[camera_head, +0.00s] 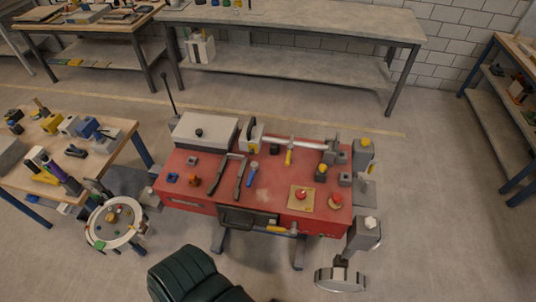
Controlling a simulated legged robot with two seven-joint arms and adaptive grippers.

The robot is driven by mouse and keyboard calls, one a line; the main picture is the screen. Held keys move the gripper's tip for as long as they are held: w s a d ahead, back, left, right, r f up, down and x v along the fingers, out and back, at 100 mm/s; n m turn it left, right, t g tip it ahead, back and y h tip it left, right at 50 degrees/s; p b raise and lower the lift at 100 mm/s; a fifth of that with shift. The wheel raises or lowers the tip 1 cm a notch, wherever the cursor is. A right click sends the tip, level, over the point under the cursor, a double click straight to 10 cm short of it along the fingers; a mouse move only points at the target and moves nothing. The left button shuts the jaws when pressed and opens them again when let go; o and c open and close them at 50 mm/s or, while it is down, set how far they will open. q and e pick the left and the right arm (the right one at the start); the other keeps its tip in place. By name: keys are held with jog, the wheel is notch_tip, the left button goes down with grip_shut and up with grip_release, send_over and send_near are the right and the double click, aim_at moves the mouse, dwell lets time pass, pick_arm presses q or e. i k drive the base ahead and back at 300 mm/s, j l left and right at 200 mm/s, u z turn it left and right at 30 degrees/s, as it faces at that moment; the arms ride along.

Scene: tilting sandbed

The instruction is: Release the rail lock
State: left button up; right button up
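A red workbench-like machine (270,183) stands in the middle. A silver rail (297,143) runs along its back right between a block with a dark handle (251,133) and a grey block (331,151). A small yellow lever (288,157) hangs down from the rail. Another yellow-handled lever (277,229) lies along the machine's front edge. I cannot tell which lever is the rail lock, or its state. Neither of my grippers can be made out in this view.
Red buttons (301,194) sit at the machine's right. A dark green padded seat (195,275) is in front. A tool-covered wooden table (110,150) stands left. The right floor is clear.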

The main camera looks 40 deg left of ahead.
aim_at(253, 165)
jog(key=u, duration=1.65)
